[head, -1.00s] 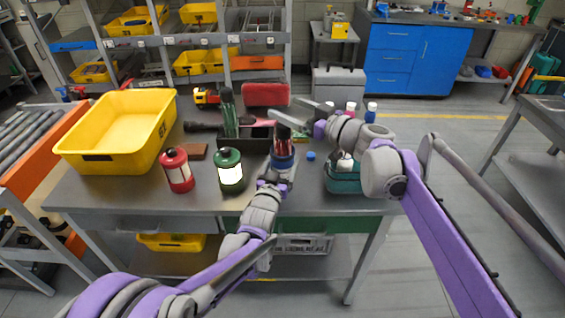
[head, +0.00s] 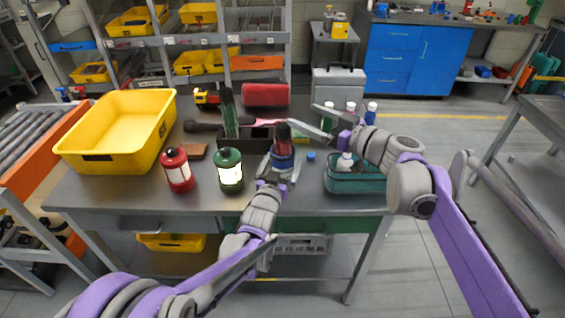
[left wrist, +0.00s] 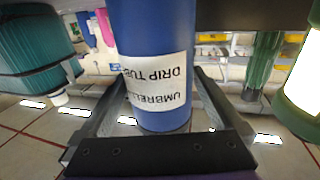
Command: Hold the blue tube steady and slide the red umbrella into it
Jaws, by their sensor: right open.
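The blue tube (head: 281,163) stands upright near the middle of the table. It also shows in the left wrist view (left wrist: 150,35), with a white label reading "UMBRELLA DRIP TUBE" upside down. My left gripper (left wrist: 158,75) is shut around the tube, one finger on each side. The red umbrella (head: 282,136) stands upright in the tube, its dark red upper part sticking out of the top; its lower part is hidden inside. My right gripper (head: 302,113) is open and empty, above and to the right of the umbrella, apart from it.
A black box with a green umbrella (head: 229,115) stands behind the tube. Red (head: 177,170) and green (head: 229,171) lanterns and a yellow bin (head: 120,135) are to the left. A teal basket (head: 355,182) and several bottles are to the right.

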